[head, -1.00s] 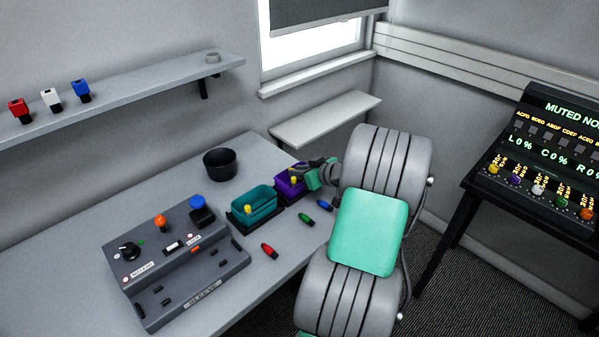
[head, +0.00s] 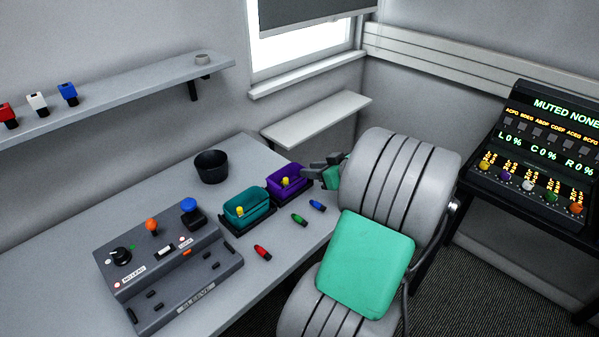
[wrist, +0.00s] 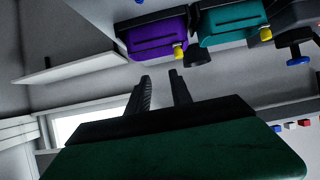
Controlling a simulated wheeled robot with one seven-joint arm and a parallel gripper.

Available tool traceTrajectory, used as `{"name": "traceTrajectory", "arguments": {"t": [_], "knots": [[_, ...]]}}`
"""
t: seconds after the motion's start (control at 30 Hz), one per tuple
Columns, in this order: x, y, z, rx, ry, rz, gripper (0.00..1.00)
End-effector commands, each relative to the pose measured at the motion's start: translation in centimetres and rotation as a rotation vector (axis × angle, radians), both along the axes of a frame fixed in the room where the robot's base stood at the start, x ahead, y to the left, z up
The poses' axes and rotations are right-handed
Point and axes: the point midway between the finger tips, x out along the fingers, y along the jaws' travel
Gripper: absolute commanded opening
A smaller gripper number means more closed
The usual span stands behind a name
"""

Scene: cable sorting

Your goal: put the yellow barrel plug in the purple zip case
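The purple zip case (head: 272,186) sits in a dark holder near the table's far right edge, with a small yellow piece (head: 285,181) at its front. I cannot tell whether this is the yellow barrel plug or a zip pull; a similar yellow piece (head: 240,211) is on the teal case (head: 256,207). The purple case (wrist: 140,42) and its yellow piece (wrist: 180,51) also show in the wrist view. No yellow plug shows among the loose plugs. My gripper (head: 307,168) is open and empty, just right of the purple case; its fingers are apart in the wrist view (wrist: 160,82).
Red (head: 262,252), green (head: 299,219) and blue (head: 317,205) plugs lie loose on the table. A dark cup (head: 211,167) stands behind the cases. A grey control box (head: 170,262) fills the left front. A wall shelf (head: 150,92) runs above.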

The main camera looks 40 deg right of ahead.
Motion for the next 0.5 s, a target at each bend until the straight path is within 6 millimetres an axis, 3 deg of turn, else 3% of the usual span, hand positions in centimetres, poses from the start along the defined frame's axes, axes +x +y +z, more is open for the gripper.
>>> {"name": "traceTrajectory", "arguments": {"t": [0.17, 0.3, 0.37, 0.47, 0.5], "knots": [[-1.5, -0.1, 0.8, 0.000, 0.001, -0.001, 0.26], [-0.7, 1.3, 0.8, 0.007, 0.026, 0.020, 0.26], [0.6, 3.5, 0.6, 0.017, 0.075, 0.048, 0.26], [3.2, 9.9, -0.1, 0.038, 0.209, 0.109, 0.26], [3.8, 12.9, -0.5, 0.045, 0.277, 0.128, 0.26]]}}
